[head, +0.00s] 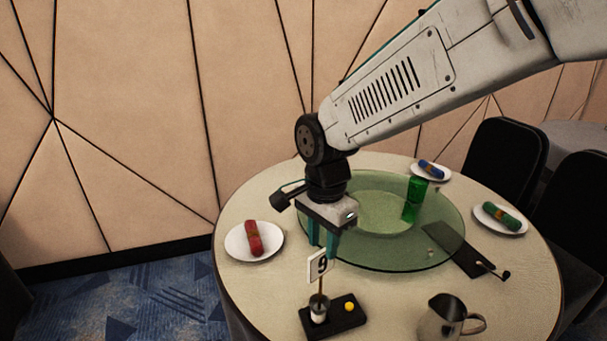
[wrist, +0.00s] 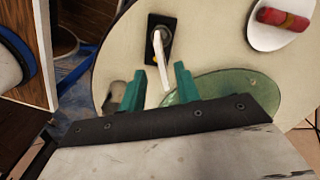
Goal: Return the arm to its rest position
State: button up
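My gripper (head: 322,243) points down over the near left part of the round table (head: 240,290). In the wrist view its two teal fingers (wrist: 160,82) stand apart with nothing held between them. Below and in front of it, a white number card (head: 319,265) stands upright on a stick in a small holder on a black tray (head: 345,318). The card also shows just beyond the fingers in the wrist view (wrist: 158,75). In the head view the fingertips are close to the card's top; I cannot tell whether they touch.
A green glass turntable (head: 400,255) carries a green tumbler (head: 414,200). Plates with a red roll (head: 252,238), a blue roll (head: 431,168) and a green roll (head: 500,215) sit around the rim. A metal jug (head: 446,318) stands at the front. Black chairs (head: 500,150) are at right.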

jog(key=s+d+r+n, duration=0.3)
jog(key=s+d+r, duration=0.1)
jog(key=d, duration=0.3)
jog(key=s+d+r+n, duration=0.2)
jog(key=s+d+r, duration=0.15)
jog(key=d, duration=0.25)
jog(key=s+d+n+t, duration=0.1)
jog(key=s+d+n, duration=0.4)
jog(key=s, duration=0.7)
jog(key=d, duration=0.2)
jog(key=shift+d+r, duration=0.2)
jog(key=shift+d, duration=0.15)
jog(key=shift+w, duration=0.1)
